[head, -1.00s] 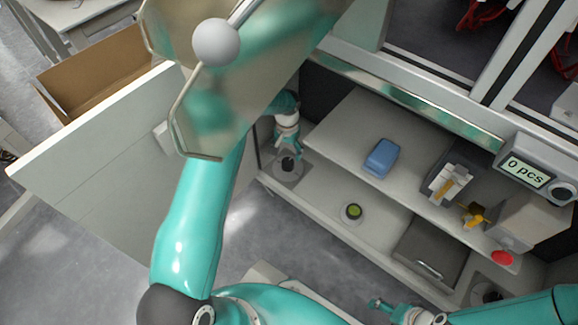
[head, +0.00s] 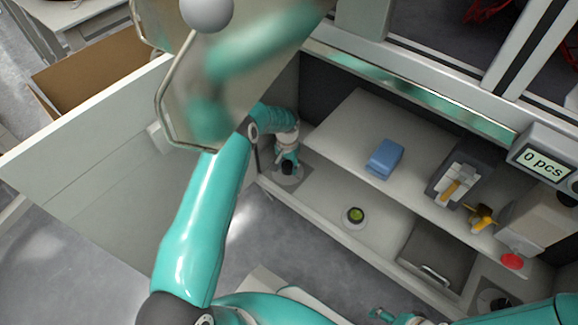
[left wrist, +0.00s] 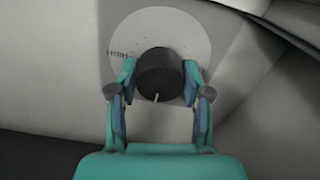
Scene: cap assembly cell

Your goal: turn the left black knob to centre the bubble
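The left black knob (head: 287,168) stands on a pale round disc at the left end of the lower shelf. In the left wrist view the knob (left wrist: 160,72) shows a white pointer line towards the gripper. My left gripper (left wrist: 160,78) has one finger on each side of it, both tips flush against its sides; it also shows in the head view (head: 287,164). The round green bubble level (head: 356,215) sits on the lower shelf to the right; its bubble is too small to place. My right gripper (head: 381,315) is at the bottom edge, partly cut off.
A blue block (head: 384,159) and a dark holder (head: 458,182) are on the upper shelf. A yellow part (head: 482,217), a red button (head: 513,261) and a "0 pcs" display (head: 543,163) are at right. Another black knob (head: 497,301) is lower right. A grey drawer box (head: 436,257) stands between.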

